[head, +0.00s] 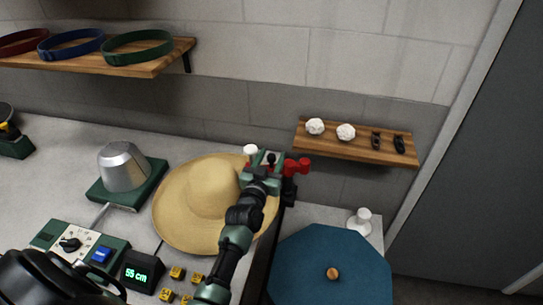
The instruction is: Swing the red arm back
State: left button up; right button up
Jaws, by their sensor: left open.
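The red arm (297,167) shows to the right of my left gripper, on a dark post beside the straw hat's right edge. Another bit of red with a white knob (250,149) shows just left of the gripper. The stretch between them is hidden behind the gripper, so I cannot tell if they join. My left gripper (264,158) is open, over the hat's upper right brim and in front of the red arm. I cannot tell whether it touches the arm. The wide straw hat (208,190) lies on the worktop. My right gripper is not in view.
A metal form on a green base (124,168) stands left of the hat. A control box (78,246) and a "55 cm" display (142,271) are in front. A blue octagonal top (330,250) is at right. Shelves (357,145) hang on the wall behind.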

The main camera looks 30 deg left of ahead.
pick_arm(q)
grip_shut()
dwell(1.5)
